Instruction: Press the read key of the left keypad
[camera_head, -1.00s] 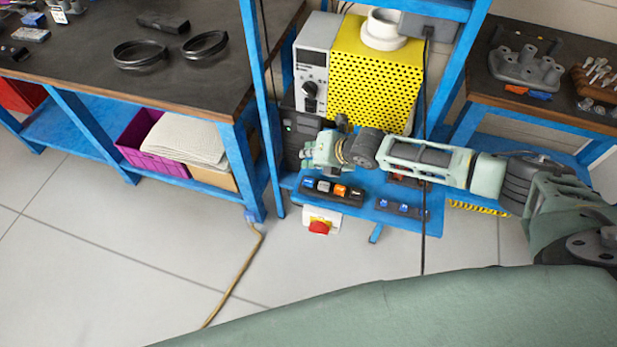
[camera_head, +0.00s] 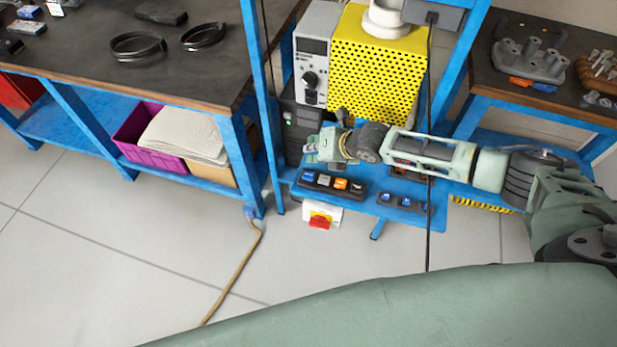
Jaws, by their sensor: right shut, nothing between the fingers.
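The left keypad (camera_head: 332,186) is a dark bar with several coloured keys, among them a blue, an orange and a grey one, on the front of the blue shelf. The key labels are too small to read. A second keypad (camera_head: 402,202) with blue keys sits to its right. My right gripper (camera_head: 312,152) comes in from the right, shut and empty. It appears just behind and above the left end of the left keypad, seemingly apart from it. My left gripper is not in view.
A yellow perforated box (camera_head: 378,70) and a grey control unit (camera_head: 313,55) stand behind the arm. A red switch (camera_head: 320,222) hangs below the shelf. A blue upright (camera_head: 262,110) stands left of the gripper. A black cable (camera_head: 429,235) hangs in front of the shelf.

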